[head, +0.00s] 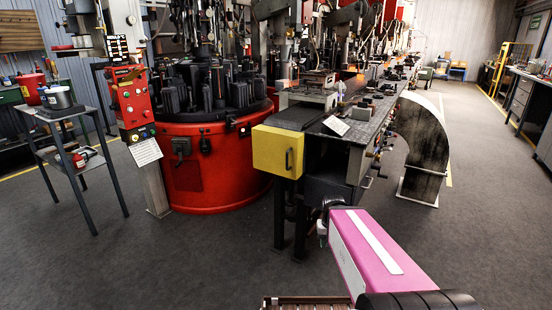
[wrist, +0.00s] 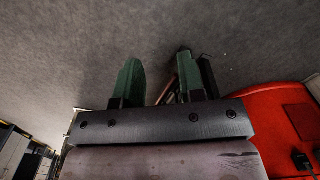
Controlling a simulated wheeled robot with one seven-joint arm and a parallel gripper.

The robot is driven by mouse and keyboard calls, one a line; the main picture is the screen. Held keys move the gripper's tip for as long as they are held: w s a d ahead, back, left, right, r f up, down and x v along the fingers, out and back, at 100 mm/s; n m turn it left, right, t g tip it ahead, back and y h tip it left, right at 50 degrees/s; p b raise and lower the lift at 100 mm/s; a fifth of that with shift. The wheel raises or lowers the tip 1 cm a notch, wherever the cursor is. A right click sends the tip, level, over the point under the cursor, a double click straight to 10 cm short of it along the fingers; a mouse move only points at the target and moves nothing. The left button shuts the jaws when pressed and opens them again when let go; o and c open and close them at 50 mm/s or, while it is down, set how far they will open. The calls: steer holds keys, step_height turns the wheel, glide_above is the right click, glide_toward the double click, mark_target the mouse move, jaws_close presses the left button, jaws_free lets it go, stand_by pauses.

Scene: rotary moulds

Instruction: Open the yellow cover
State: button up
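The yellow cover (head: 270,150) is a box-like panel at the near end of the long work table, in the middle of the head view. It has a dark upright handle (head: 288,160) on its front, and it looks closed. My gripper (head: 322,232) is below and to the right of the cover in the head view, partly hidden by my pink arm, and apart from the cover. In the wrist view its two green fingers (wrist: 157,80) stand apart with nothing clearly held between them. The yellow cover cannot be made out in the wrist view.
A round red machine (head: 205,165) stands left of the cover; its red side shows in the wrist view (wrist: 268,115). The long work table (head: 345,130) runs back behind the cover. A curved metal chute (head: 424,140) stands to the right. Grey floor (head: 210,250) is clear in front.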

steer(key=w+a+r+m+t+h, duration=0.2)
steer(key=w+r+h, duration=0.1)
steer(key=w+h, duration=0.25)
steer(key=m+t+h, duration=0.6)
steer(key=t, duration=0.6)
glide_toward(287, 168)
step_height(287, 168, up, 4)
steer(key=x, duration=1)
steer(key=shift+w+f, duration=0.25)
steer(key=shift+w, duration=0.05)
jaws_close()
